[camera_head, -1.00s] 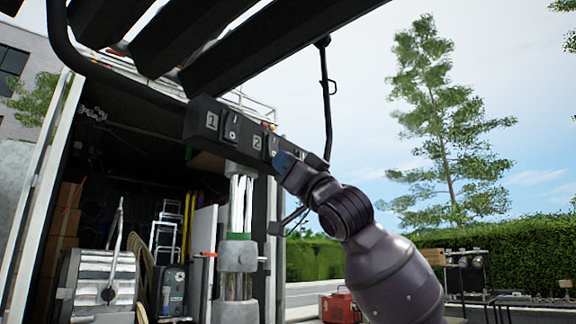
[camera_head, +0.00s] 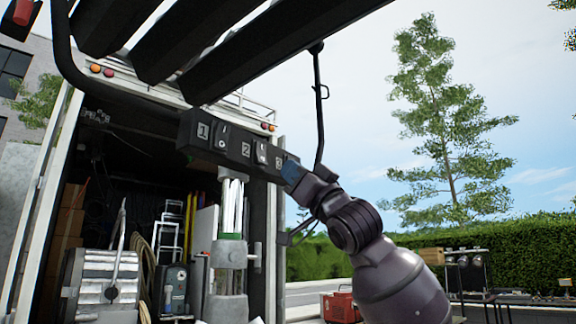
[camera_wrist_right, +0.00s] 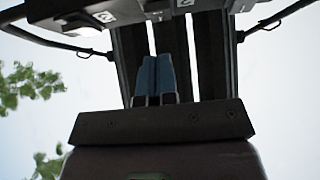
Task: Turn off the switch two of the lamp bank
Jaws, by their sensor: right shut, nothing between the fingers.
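The lamp bank's black switch box (camera_head: 192,143) hangs under the dark lamp bars (camera_head: 190,60), with white numbers beside its rocker switches. Switch two (camera_head: 261,153) is just right of the number 2; I cannot tell its position. My right gripper (camera_head: 288,170) is shut and empty, its blue fingertips at the right part of the box, right of switch two and beside the number 3. Whether they touch the box is unclear. In the right wrist view the blue fingers (camera_wrist_right: 155,78) are together, below the box's underside (camera_wrist_right: 130,12). My left gripper is out of view.
An open truck (camera_head: 50,190) with gear inside stands behind the box. A red case (camera_head: 340,307) and a hedge (camera_head: 510,260) are farther right. Open air surrounds the right arm.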

